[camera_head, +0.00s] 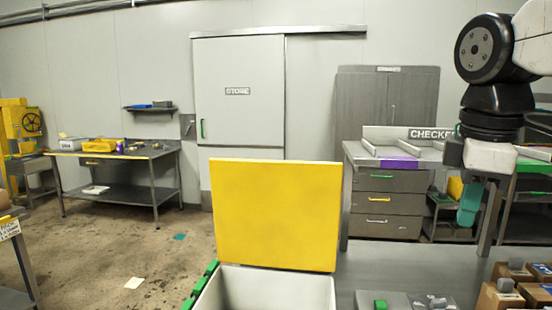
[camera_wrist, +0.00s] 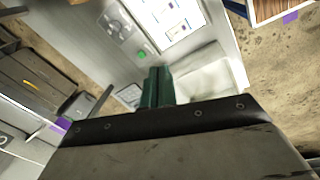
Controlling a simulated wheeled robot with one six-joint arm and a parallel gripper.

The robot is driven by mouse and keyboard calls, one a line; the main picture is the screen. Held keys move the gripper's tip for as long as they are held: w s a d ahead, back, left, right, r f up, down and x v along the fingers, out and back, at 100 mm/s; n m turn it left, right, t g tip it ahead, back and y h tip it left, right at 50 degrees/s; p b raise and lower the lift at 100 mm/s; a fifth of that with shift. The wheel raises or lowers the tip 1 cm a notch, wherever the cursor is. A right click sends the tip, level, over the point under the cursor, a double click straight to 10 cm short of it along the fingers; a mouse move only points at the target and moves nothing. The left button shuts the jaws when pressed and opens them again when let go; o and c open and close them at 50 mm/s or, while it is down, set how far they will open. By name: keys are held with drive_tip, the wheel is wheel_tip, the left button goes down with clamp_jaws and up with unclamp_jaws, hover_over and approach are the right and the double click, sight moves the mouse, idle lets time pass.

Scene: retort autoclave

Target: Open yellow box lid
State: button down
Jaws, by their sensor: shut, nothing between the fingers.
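The yellow lid (camera_head: 276,215) stands upright at the back of a pale box (camera_head: 262,288), low in the middle of the head view. The box is open at the top, and its front is cut off by the picture's lower edge. My gripper (camera_head: 468,206) hangs at the right of the head view, well to the right of the lid and not touching it. Its green fingers (camera_wrist: 158,88) are together and empty in the wrist view. The wrist view does not clearly show the yellow lid.
A grey worktop (camera_head: 385,270) lies right of the box, with several brown cartons (camera_head: 500,297) at the far right. A drawer unit (camera_head: 385,205) stands behind. A steel table (camera_head: 120,160) with a yellow bin stands at the back left. Open floor lies left of the box.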

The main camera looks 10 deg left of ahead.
drive_tip(key=w+a+r+n, duration=0.4)
drive_tip(key=w+a+n, duration=0.2)
drive_tip(key=a, duration=0.1)
drive_tip(key=w+a+r+n, duration=0.5)
drive_tip(key=a+n, duration=0.1)
drive_tip(key=a, duration=0.2)
drive_tip(key=w+a+n, duration=0.1)
drive_tip(key=a+n, duration=0.2)
drive_tip(key=a, duration=0.2)
drive_tip(key=w+a+r+n, duration=0.1)
drive_tip(key=a+n, duration=0.3)
drive_tip(key=a, duration=0.1)
drive_tip(key=w+a+r+n+t, duration=0.1)
drive_tip(key=a+n, duration=0.2)
drive_tip(key=a, duration=0.2)
drive_tip(key=shift+w+r, duration=0.2)
drive_tip(key=shift+a+f+n, duration=0.15)
drive_tip(key=shift+f+n, duration=0.05)
drive_tip(key=shift+n, duration=0.2)
drive_tip(key=x, duration=0.9)
drive_tip(key=shift+f, duration=0.25)
drive_tip(key=shift+w+a, duration=0.1)
drive_tip(key=shift+a, duration=0.05)
